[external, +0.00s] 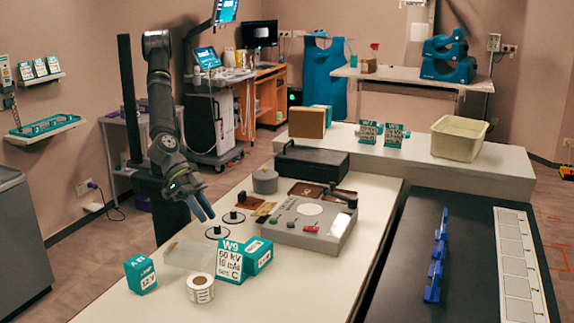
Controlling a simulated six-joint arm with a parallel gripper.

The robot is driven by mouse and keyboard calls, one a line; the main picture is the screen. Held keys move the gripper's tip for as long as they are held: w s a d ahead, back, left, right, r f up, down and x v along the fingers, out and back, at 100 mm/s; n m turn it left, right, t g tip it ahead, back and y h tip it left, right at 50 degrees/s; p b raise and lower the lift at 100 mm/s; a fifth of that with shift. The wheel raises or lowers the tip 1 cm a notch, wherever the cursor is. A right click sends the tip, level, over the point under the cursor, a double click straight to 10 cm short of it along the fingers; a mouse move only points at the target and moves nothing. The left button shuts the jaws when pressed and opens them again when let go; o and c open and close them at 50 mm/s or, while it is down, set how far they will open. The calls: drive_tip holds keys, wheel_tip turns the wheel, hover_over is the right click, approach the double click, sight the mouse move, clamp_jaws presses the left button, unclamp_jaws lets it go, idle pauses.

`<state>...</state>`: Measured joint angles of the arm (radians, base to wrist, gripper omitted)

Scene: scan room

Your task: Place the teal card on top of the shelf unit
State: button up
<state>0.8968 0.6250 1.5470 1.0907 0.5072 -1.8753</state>
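A teal and white card marked W9 (230,262) stands upright near the front of the white table. My gripper (201,208) hangs above the table, behind and to the left of the card and apart from it. Its blue fingers point down, look slightly parted, and hold nothing that I can see. A teal box (258,256) stands just right of the card, and a smaller teal box (140,274) stands to its left. I cannot tell for certain which piece is the shelf unit; a long raised white unit (345,150) stands behind the table.
A label roll (201,289) and a clear tray (188,254) lie near the card. Two dark discs with posts (233,217) stand below my gripper. A grey control box (308,222) and a black case (311,164) lie further back. A cream tub (458,138) occupies the raised unit's right end.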

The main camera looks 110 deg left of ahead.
sight(229, 246)
drive_tip(key=x, duration=1.2)
drive_tip(key=shift+w+d, duration=0.1)
drive_tip(key=shift+w, duration=0.1)
clamp_jaws()
